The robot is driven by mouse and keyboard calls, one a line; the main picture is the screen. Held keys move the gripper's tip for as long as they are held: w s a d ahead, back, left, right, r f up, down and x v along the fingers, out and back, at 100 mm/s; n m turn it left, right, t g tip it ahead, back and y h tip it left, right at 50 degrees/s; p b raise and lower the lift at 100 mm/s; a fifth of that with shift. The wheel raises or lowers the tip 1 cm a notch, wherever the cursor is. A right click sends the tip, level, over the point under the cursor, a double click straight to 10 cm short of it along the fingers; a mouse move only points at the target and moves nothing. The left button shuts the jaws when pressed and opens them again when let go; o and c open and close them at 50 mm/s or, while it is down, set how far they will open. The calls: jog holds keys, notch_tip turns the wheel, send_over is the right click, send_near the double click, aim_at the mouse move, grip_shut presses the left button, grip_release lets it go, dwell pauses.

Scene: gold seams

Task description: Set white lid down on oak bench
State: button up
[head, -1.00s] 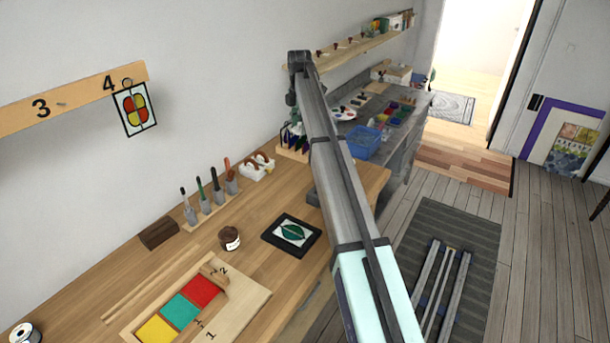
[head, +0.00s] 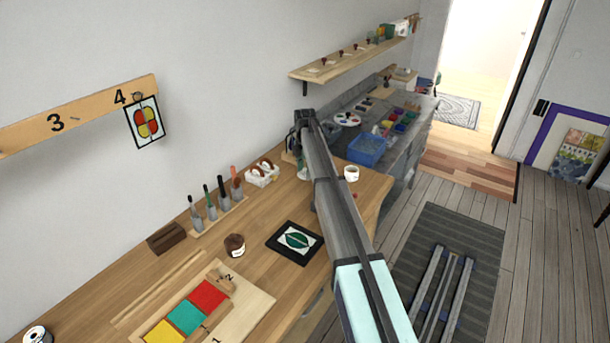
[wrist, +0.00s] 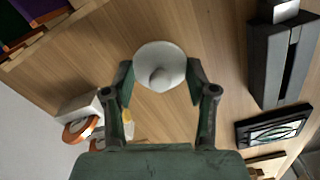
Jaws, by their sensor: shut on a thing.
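The white lid (wrist: 160,52) is round with a knob in its middle, seen from above in the wrist view. My gripper (wrist: 160,78) is shut on it, with one finger at each side of the lid. Pale wood of the oak bench (wrist: 215,52) lies beneath; I cannot tell whether the lid touches it. In the head view the bench (head: 268,208) runs along the wall.
A white pot (head: 351,173) stands near the bench's right edge. White tape dispensers (head: 262,174) stand by the wall. Bare wood surrounds the lid.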

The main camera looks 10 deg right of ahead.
aim_at(305, 169)
jog(key=shift+f, duration=1.35)
jog(key=shift+f, duration=0.15)
jog(key=o, duration=0.9)
jog(key=shift+o, duration=0.2)
notch_tip(305, 169, up, 12)
jog(key=b, duration=0.3)
jog(key=shift+r, duration=0.2)
